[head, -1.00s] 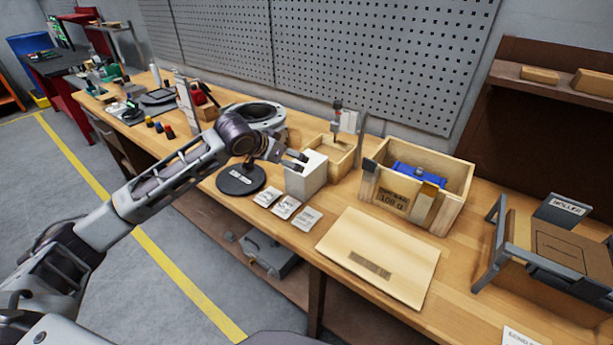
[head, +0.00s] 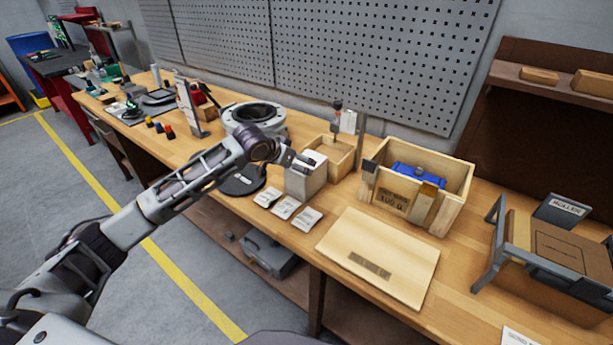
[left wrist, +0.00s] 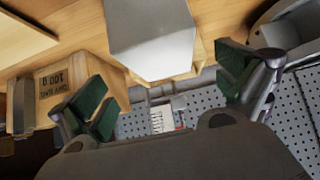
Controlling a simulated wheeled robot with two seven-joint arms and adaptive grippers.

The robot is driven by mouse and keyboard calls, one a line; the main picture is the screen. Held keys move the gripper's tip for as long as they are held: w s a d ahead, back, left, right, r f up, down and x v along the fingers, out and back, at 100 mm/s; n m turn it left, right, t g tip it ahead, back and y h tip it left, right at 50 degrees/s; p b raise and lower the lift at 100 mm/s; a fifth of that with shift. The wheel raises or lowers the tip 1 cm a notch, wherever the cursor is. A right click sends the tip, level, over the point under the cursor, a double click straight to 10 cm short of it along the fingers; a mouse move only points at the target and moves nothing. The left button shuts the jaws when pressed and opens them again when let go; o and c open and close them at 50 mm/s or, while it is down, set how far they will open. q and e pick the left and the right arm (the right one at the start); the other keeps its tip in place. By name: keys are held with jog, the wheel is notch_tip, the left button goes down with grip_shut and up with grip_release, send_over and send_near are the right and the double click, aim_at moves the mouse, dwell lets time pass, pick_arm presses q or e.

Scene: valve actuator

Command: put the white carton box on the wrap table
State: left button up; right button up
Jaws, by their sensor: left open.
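The white carton box (head: 305,180) stands upright on the wooden bench, in front of a small open wooden box. My left gripper (head: 306,161) is at the top of the carton, its fingers partly over it. In the left wrist view the carton (left wrist: 152,40) lies between the two spread green-padded fingers (left wrist: 165,90), with visible room on both sides. The left gripper is open and holds nothing. My right gripper is not in view. I cannot tell which surface is the wrap table.
White cards (head: 285,207) lie in front of the carton. A wooden crate (head: 405,207) with a blue actuator (head: 416,174) stands to the right. A flat wooden panel (head: 378,257) lies in front of it. A grey flanged ring (head: 253,118) stands behind my arm.

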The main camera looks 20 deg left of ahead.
aim_at(304, 164)
pick_arm(q)
jog(key=shift+x, duration=1.5)
jog(key=shift+x, duration=2.55)
jog(key=shift+s, duration=0.1)
jog(key=c, duration=1.4)
jog(key=shift+c, duration=0.3)
jog(key=shift+r, duration=0.6)
notch_tip(304, 164, up, 17)
jog(key=shift+w, duration=0.2)
